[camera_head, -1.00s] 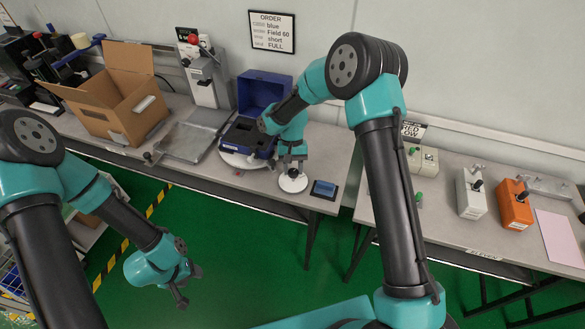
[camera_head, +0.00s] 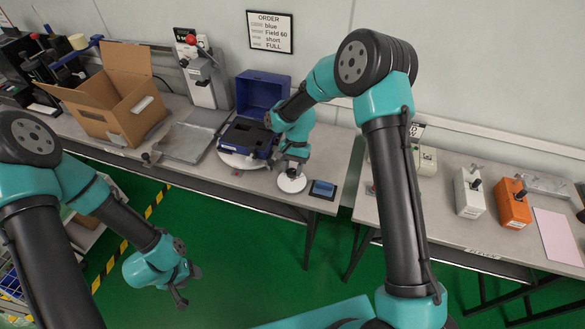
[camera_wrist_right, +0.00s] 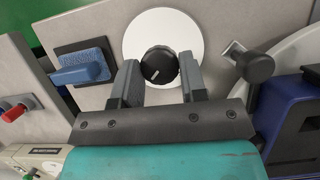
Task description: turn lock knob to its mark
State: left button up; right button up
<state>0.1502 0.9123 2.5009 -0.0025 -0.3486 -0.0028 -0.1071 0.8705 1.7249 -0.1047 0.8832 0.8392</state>
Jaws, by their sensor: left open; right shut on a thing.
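The lock knob (camera_wrist_right: 160,65) is a round black knob with a white pointer line, in the middle of a white disc (camera_wrist_right: 164,22) in the right wrist view. The white disc also shows in the head view (camera_head: 291,184) near the table's front edge. My right gripper (camera_wrist_right: 160,80) has its two fingers on either side of the knob, shut on it. I cannot make out a mark on the disc. My left gripper (camera_head: 188,285) is open and empty over the green floor.
A black pad with a blue top (camera_head: 322,189) lies right of the disc. A small black-tipped lever (camera_wrist_right: 250,64) shows beside the disc in the wrist view. An open blue case (camera_head: 262,95) stands behind. Orange (camera_head: 513,205) and white (camera_head: 470,195) testers stand on the right table.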

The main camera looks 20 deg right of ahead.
jog(key=o, duration=0.9)
jog(key=shift+r, duration=0.1)
jog(key=v, duration=1.7)
jog(key=shift+r, duration=0.1)
